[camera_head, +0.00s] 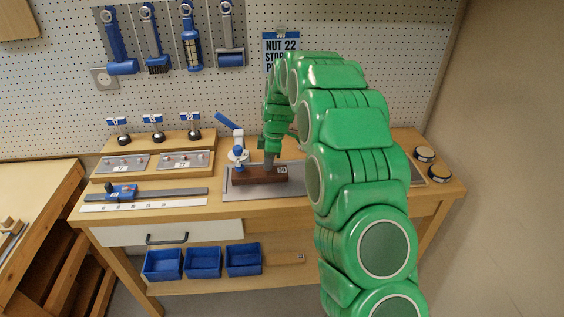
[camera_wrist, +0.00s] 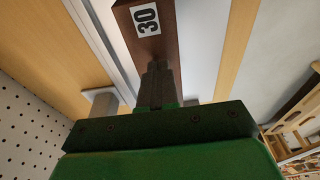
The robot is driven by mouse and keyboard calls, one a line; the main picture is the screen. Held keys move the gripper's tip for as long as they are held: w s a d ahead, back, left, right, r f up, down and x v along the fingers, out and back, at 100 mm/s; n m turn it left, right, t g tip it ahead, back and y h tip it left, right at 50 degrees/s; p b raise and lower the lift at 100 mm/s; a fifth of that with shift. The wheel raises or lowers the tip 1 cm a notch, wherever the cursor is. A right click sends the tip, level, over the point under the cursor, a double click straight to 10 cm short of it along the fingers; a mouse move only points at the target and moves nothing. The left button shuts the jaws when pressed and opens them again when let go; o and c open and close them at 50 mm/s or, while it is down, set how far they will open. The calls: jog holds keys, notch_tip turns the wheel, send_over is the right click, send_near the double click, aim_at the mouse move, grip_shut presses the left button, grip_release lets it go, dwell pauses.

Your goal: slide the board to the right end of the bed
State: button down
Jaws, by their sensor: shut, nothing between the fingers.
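The board (camera_head: 258,175) is a dark brown wooden block with a white "30" label near its right end. It lies on the grey metal bed (camera_head: 234,189), towards its left part. My gripper (camera_head: 270,166) is shut and empty, pointing down at the board near its label. In the wrist view, the shut fingers (camera_wrist: 157,84) overlap the brown board (camera_wrist: 174,32), with the "30" label just beyond them. I cannot tell whether the tips touch the board. My arm hides the middle of the bed; a grey part shows again right of the arm.
A clamp with a blue handle (camera_head: 227,120) stands behind the board's left end. Left are a ruler (camera_head: 150,206), a blue slider (camera_head: 124,192) and a stepped wooden stand (camera_head: 150,144). Blue bins (camera_head: 203,262) sit below.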

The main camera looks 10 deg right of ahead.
aim_at(260, 173)
jog(key=shift+a, duration=1.25)
jog(key=shift+f, duration=0.9)
